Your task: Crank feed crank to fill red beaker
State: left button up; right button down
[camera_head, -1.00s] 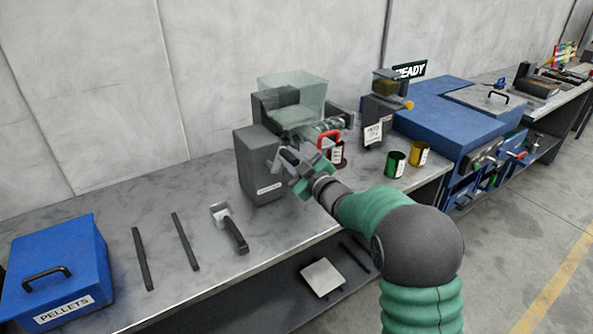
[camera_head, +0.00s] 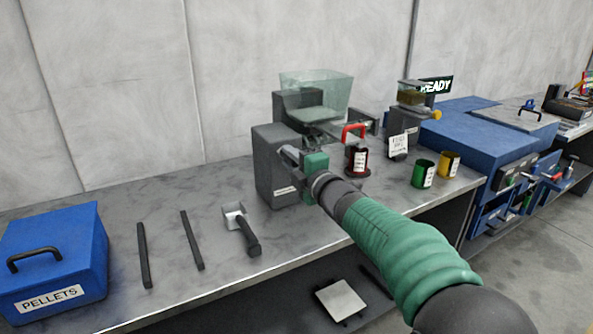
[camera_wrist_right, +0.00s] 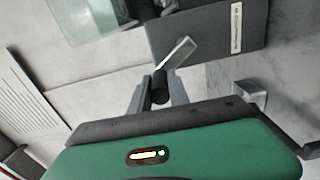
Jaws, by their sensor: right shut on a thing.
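The feeder is a dark grey box (camera_head: 270,165) with a clear hopper (camera_head: 325,92) behind it, on the bench. My right gripper (camera_head: 290,157) is at the front face of the box. In the right wrist view, its fingers (camera_wrist_right: 159,92) are shut on the dark knob of the feed crank (camera_wrist_right: 159,86). The crank's pale metal arm (camera_wrist_right: 177,52) runs from the knob to the box. My left gripper is not in view.
A green beaker (camera_head: 422,174) and a yellow beaker (camera_head: 449,164) stand to the right. A scoop (camera_head: 248,236), two dark bars and a blue PELLETS box (camera_head: 55,262) are on the left. A blue machine (camera_head: 475,140) with a READY sign stands beyond the bench.

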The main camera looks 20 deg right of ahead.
jog(key=shift+s+a+f+n+b, duration=0.1)
jog(key=shift+a+f+n+b, duration=0.2)
jog(key=shift+n+b, duration=0.55)
jog(key=shift+w+a+f+n+b, duration=0.1)
jog(key=shift+a+f+n+b, duration=0.25)
jog(key=shift+n+b, duration=0.45)
jog(key=shift+s+a+f+n+b, duration=0.15)
jog(key=shift+f+n+b, duration=0.25)
jog(key=shift+n+b, duration=0.45)
jog(key=shift+r, duration=0.1)
jog(key=c, duration=1.3)
grip_release()
jog(key=shift+d, duration=0.1)
jog(key=shift+o, duration=0.2)
